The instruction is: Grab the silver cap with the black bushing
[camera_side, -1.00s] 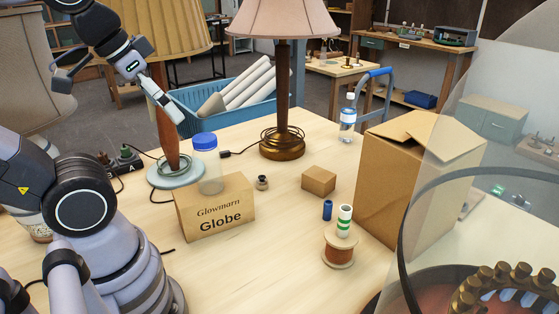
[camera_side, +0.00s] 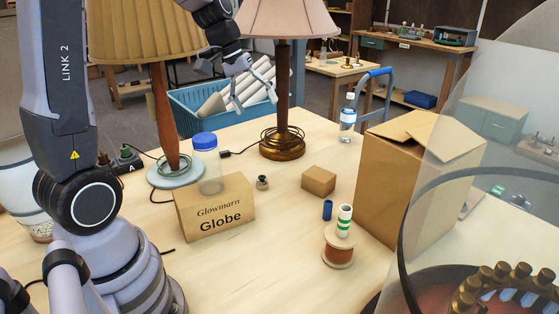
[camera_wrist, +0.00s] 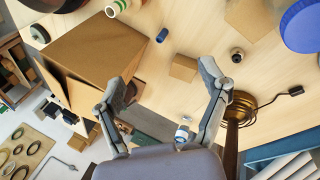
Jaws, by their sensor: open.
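The silver cap with the black bushing (camera_side: 262,182) is a small dark-topped piece on the wooden table, right of the Globe box. It also shows in the wrist view (camera_wrist: 237,55), right of and beyond my fingers. My gripper (camera_side: 254,102) is in the air over the back of the table, near the brown lamp's stem. In the wrist view my gripper (camera_wrist: 163,85) has its two fingers spread wide with nothing between them. It is apart from the cap.
The Globe box (camera_side: 215,208) and blue-lidded jar (camera_side: 206,165) stand left of the cap. A small carton (camera_side: 318,181) is on its right. The brown lamp (camera_side: 283,110) stands behind, with a coiled cord at its base. A large carton (camera_side: 400,190) stands farther right. Table around the cap is clear.

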